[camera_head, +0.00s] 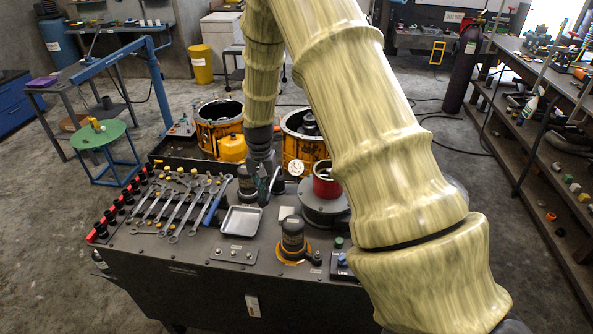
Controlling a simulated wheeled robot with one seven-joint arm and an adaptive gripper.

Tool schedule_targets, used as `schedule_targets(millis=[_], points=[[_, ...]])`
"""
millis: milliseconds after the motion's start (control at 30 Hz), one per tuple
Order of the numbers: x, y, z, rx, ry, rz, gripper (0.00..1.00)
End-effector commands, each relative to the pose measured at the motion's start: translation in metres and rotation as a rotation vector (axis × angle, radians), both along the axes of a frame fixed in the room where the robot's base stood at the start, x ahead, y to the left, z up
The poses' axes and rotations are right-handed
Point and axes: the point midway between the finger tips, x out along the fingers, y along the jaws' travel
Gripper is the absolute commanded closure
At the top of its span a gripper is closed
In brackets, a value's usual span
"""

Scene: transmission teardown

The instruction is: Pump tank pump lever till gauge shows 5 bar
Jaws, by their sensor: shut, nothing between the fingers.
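My arm comes in from the right and reaches down over the bench (200,248). My gripper (265,180) is small and dark at its lower end, among the parts behind the metal tray; its fingers look shut and empty. A small round white gauge (295,169) stands just right of my gripper; its needle and figures are too small to read. Dark upright parts (247,184) stand close below my gripper. I cannot clearly pick out the pump lever there, or tell whether my gripper touches it.
Several wrenches (180,208) lie on the bench left of a metal tray (241,221). Two orange-rimmed housings (218,128) stand behind. A red-rimmed pot (325,182) and a dark cylinder on an orange ring (293,238) stand at right. Shelves (545,160) line the right side.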

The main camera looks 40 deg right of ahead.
Motion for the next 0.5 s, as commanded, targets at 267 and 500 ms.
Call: schedule_targets(millis=[267, 500], points=[[0.000, 0.000, -0.021, -0.001, -0.001, 0.000, 1.00], [0.000, 0.000, -0.038, -0.001, 0.001, 0.000, 1.00]])
